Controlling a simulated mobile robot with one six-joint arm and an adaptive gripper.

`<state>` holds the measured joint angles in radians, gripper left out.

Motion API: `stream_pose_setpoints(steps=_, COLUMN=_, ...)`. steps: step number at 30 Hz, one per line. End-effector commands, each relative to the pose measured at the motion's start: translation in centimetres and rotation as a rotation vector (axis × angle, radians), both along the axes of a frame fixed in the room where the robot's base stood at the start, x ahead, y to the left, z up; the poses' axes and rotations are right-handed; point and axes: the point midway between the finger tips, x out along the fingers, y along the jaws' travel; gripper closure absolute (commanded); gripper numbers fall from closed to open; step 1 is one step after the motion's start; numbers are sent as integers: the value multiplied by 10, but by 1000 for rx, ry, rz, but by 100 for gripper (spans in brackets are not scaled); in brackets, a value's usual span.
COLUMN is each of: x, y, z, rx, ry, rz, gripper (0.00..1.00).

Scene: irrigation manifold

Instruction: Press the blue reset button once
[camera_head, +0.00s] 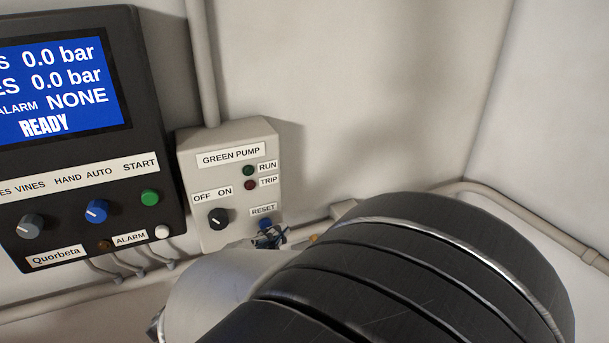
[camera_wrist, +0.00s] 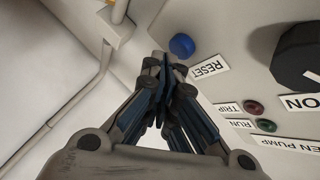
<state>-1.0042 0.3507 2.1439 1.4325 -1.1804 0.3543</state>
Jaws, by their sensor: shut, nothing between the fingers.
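The blue reset button (camera_head: 265,222) sits low on the grey GREEN PUMP box (camera_head: 230,176), under the RESET label (camera_head: 263,210). In the wrist view the round blue button (camera_wrist: 181,46) shows whole, next to the RESET label (camera_wrist: 208,68), which appears turned over. My gripper (camera_wrist: 163,66) is shut and empty, with its tips close beside the button in the picture. In the head view my gripper (camera_head: 270,239) shows small just below the button, mostly hidden behind my arm. I cannot tell whether the tips touch the button; it looks uncovered in the wrist view.
The pump box also has an OFF/ON knob (camera_head: 218,218), a green RUN lamp (camera_head: 249,170) and a dark red TRIP lamp (camera_head: 250,185). A black control panel (camera_head: 150,110) with a READY screen stands left. A pipe (camera_head: 540,228) runs along the wall at right.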

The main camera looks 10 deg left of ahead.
Motion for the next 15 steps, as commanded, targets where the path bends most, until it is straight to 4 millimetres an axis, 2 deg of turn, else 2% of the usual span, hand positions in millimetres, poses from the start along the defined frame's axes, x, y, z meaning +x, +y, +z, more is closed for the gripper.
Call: stream_pose_setpoints(steps=15, x=-10, y=-6, z=0, rx=-1, ry=-1, rz=1, gripper=100)
